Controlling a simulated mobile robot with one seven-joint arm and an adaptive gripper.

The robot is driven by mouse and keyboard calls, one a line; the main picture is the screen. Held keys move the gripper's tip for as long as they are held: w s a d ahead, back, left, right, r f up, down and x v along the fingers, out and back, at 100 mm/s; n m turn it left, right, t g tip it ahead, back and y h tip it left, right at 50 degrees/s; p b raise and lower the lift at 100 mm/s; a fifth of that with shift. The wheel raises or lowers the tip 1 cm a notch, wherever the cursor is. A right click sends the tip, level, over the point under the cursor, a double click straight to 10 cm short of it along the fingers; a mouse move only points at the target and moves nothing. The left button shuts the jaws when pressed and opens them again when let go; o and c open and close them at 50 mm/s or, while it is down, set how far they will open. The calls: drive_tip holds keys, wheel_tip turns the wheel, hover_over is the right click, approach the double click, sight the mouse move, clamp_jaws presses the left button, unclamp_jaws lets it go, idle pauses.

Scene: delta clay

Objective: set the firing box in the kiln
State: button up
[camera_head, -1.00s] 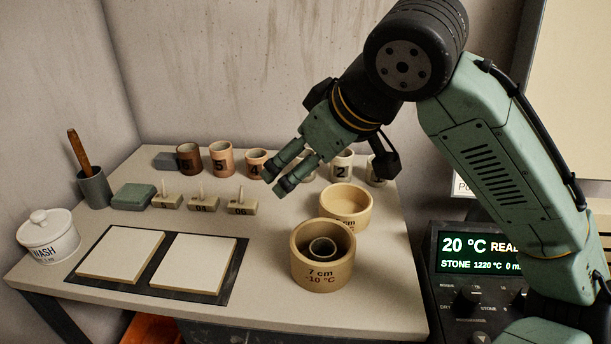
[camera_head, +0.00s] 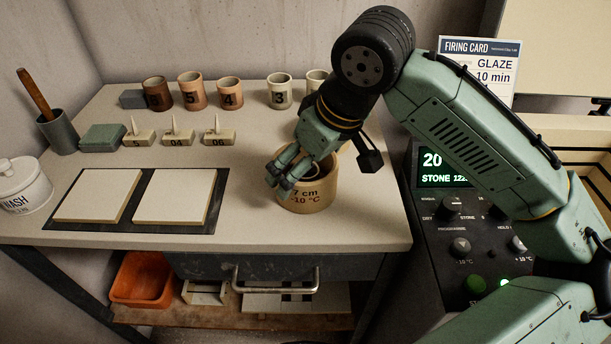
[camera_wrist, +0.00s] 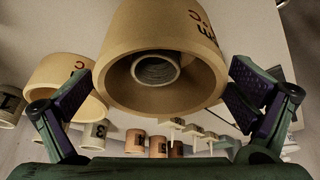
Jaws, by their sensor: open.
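The firing box (camera_head: 310,201) is a round tan pot marked "7 cm -10 °C" near the table's front right. In the wrist view the box (camera_wrist: 140,104) holds a small pale cup (camera_wrist: 155,69). My gripper (camera_head: 281,178) is open at the box, and its fingers (camera_wrist: 165,92) show either side of the box in the wrist view. I cannot tell whether they touch it. A second tan box (camera_wrist: 55,72) stands close by in the wrist view; my arm hides it in the head view. The kiln's control panel (camera_head: 450,215) is at the right; its chamber is not clearly seen.
Two pale slabs (camera_head: 97,195) lie on a dark mat. Several numbered cups (camera_head: 191,92) and cone stands (camera_head: 177,137) stand behind. A white lidded jar (camera_head: 22,188) is at far left. A firing card (camera_head: 495,68) stands at right. Below is a shelf with an orange bin (camera_head: 140,280).

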drive_tip(key=shift+x, duration=0.75)
drive_tip(key=shift+c, duration=0.4)
drive_tip(key=c, duration=1.2)
drive_tip(key=shift+c, duration=0.2)
drive_tip(key=shift+r, duration=0.1)
drive_tip(key=shift+r, duration=1.55)
drive_tip(key=shift+s+r, duration=0.15)
drive_tip(key=s+d+r+b, duration=0.1)
drive_tip(key=s+d, duration=0.3)
drive_tip(key=s, duration=1.1)
drive_tip(key=shift+r+b, duration=0.25)
drive_tip(key=shift+b, duration=0.05)
